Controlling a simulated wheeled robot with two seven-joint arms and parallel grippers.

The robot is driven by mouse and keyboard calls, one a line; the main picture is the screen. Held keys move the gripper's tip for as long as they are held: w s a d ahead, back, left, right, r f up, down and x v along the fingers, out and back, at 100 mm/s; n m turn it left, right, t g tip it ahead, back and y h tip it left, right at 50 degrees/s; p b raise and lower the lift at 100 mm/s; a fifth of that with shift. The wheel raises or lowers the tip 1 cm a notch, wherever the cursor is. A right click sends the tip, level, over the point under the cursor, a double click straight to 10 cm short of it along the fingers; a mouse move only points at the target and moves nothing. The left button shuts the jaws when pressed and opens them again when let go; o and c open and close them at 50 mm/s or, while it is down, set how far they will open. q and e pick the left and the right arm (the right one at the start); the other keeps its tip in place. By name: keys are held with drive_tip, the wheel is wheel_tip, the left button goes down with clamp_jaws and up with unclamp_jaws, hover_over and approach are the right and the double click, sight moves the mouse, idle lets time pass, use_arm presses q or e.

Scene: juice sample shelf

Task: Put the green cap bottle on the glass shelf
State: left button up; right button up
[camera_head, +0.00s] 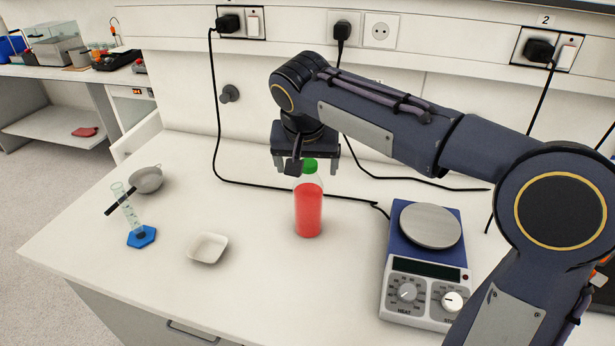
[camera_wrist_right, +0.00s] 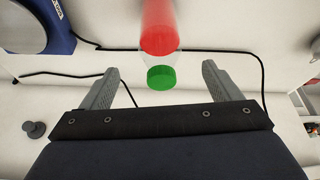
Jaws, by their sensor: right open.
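The green cap bottle (camera_head: 308,207) stands upright on the white bench, filled with red liquid. Its green cap also shows in the right wrist view (camera_wrist_right: 161,77), between and beyond my fingertips. My right gripper (camera_head: 306,168) is open above the bottle, with its fingers pointing down around the level of the cap. In the right wrist view the open fingers (camera_wrist_right: 158,75) sit on either side of the cap, apart from it. The glass shelf is not in view. My left gripper is not in view.
A hotplate (camera_head: 427,262) stands right of the bottle. A white dish (camera_head: 208,248), a graduated cylinder with a blue base (camera_head: 141,237) and a grey bowl (camera_head: 147,180) are to the left. Black cables (camera_head: 262,189) run behind the bottle. The front bench surface is clear.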

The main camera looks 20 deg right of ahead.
drive_tip(key=v, duration=0.3)
drive_tip(key=shift+s+d+r, duration=0.1)
drive_tip(key=shift+s+r, duration=0.1)
